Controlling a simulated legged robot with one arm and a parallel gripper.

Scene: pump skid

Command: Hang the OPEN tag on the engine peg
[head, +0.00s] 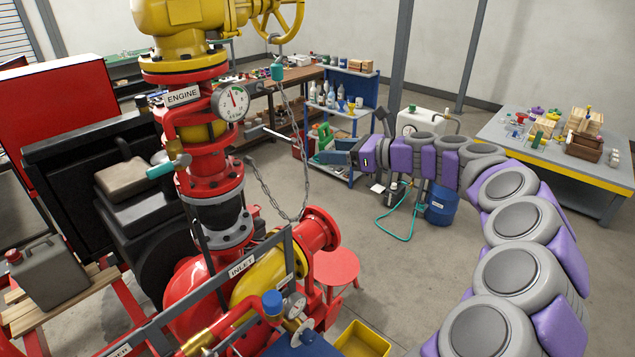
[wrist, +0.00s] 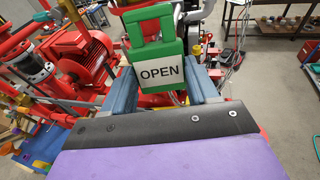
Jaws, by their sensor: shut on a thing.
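The OPEN tag (wrist: 160,72) is a green frame with a white plate lettered OPEN and a green loop on top. My gripper (wrist: 162,88) is shut on its lower part, one blue-grey jaw on each side. In the head view my gripper (head: 328,157) reaches in from the right, with the green tag (head: 325,136) upright at its tip. The ENGINE label (head: 183,97) is on the red and yellow pipe stack at left, well apart from the tag. A thin pale rod (head: 254,132) juts right below the gauge; I cannot tell whether it is the engine peg.
A pressure gauge (head: 231,101) sits beside the label. A chain (head: 292,120) hangs between the stack and my gripper. A red pipe flange (head: 322,230) and a yellow bin (head: 363,340) are lower down. A blue shelf (head: 352,92) stands behind.

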